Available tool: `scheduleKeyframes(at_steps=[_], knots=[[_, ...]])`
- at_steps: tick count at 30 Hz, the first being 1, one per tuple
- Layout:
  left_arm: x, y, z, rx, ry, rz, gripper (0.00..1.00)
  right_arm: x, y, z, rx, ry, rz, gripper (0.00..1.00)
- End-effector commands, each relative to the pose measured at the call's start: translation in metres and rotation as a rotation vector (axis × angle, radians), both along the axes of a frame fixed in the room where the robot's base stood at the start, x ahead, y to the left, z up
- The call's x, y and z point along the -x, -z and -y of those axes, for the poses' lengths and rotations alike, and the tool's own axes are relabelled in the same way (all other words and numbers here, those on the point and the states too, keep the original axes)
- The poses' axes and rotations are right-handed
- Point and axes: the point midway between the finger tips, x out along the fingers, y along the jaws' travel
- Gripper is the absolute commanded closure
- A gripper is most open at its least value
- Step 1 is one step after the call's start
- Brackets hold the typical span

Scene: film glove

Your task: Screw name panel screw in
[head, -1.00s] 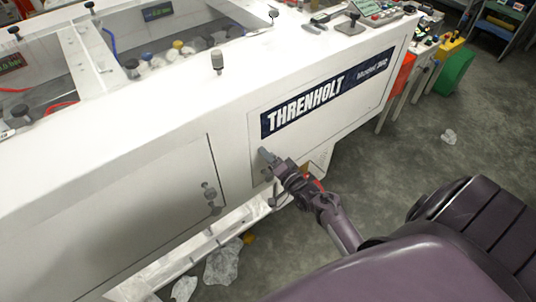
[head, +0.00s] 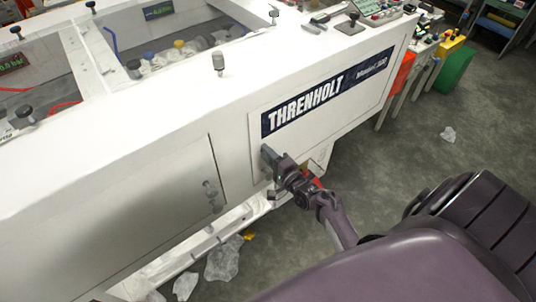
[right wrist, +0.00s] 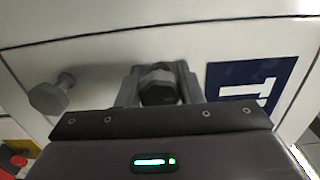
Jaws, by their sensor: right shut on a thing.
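The name panel (head: 345,108) is a white plate on the machine's front, with a dark blue THRENHOLT label (head: 305,105). My right gripper (head: 267,153) is at the panel's left part, just below the label's left end. In the right wrist view its two grey fingers stand on either side of a dark knob-headed screw (right wrist: 159,88), and the gripper (right wrist: 158,85) is shut on it. How deep the screw sits is hidden. A second knob-headed screw (right wrist: 50,95) sticks out of the white surface to the left in the right wrist view. My left gripper is not in view.
A closed door panel (head: 160,205) with a knob (head: 210,190) is left of the gripper. A loose-looking knob (head: 218,62) stands on the machine's top edge. Crumpled clear plastic (head: 222,262) lies on the floor below.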

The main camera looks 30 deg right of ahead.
Motion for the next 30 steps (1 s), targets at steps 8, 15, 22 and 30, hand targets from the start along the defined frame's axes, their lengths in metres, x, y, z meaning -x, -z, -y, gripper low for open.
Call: scheduleKeyframes(at_steps=[8,15,22,30], knots=[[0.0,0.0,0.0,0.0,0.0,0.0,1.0,0.001,0.002,-0.001,-0.004,-0.001,-0.004,0.89],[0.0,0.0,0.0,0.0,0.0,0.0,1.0,0.0,0.001,-0.001,-0.001,-0.001,-0.002,0.45],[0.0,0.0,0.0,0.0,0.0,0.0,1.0,0.002,0.001,0.0,0.0,0.0,-0.001,0.45],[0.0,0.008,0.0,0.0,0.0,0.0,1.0,0.041,0.004,0.003,0.0,0.001,-0.004,0.45]])
